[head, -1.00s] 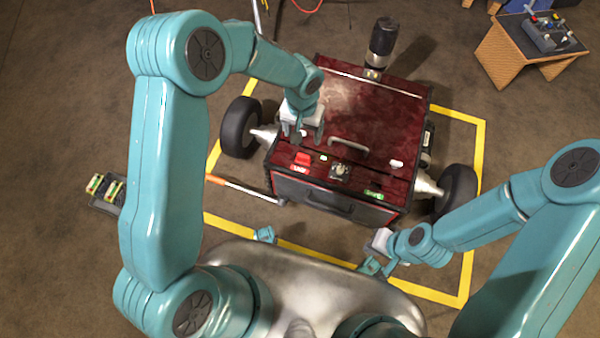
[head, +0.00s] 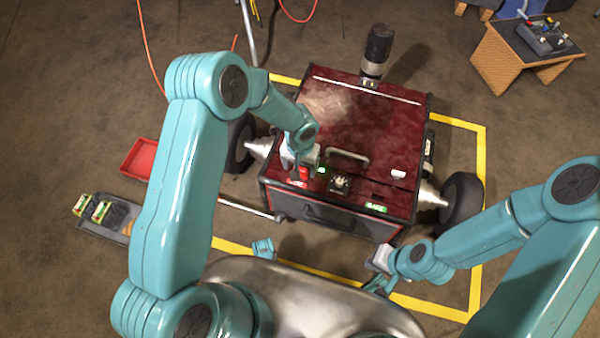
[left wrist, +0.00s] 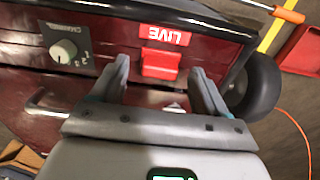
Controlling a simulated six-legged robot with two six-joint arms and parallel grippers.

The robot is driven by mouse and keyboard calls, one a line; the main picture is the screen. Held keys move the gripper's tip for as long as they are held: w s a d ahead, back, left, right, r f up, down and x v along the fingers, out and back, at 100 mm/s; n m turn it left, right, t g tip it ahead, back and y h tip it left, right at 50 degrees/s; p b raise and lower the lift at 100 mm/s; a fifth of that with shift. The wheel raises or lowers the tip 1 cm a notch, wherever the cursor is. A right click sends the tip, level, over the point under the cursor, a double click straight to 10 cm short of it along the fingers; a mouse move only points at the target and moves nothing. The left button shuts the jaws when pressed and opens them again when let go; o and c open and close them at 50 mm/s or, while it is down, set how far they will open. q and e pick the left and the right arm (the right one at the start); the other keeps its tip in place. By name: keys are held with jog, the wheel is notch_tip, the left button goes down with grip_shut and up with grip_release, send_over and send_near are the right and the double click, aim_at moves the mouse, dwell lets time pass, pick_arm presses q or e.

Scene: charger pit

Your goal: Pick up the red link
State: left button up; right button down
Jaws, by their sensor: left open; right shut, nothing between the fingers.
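The red link (head: 303,183) is a small red block on the front left of the dark red box's top (head: 375,130). It is partly hidden by my left gripper in the head view. In the left wrist view the red link (left wrist: 160,65) stands beside a red LIVE label (left wrist: 166,36). My left gripper (head: 297,173) is open above the link. In the left wrist view its two fingers (left wrist: 160,80) frame the link from either side; I cannot tell whether they touch it. My right gripper (head: 378,284) is shut and empty, low in front of the box.
A channel knob (left wrist: 64,50) is close beside the link. A handle (head: 347,156) and a green label (head: 376,208) are also on the box's top. A red tray (head: 139,158) and a dark tray with green-labelled items (head: 118,215) lie on the floor at left.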

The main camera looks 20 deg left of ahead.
pick_arm(q)
notch_tip(320, 180, down, 2)
jog(key=shift+f, duration=0.1)
pick_arm(e)
jog(key=shift+d+f, duration=0.15)
jog(key=shift+f, duration=0.15)
pick_arm(q)
jog(key=shift+c, duration=0.3)
jog(key=c, duration=1.1)
jog(key=shift+r, duration=0.25)
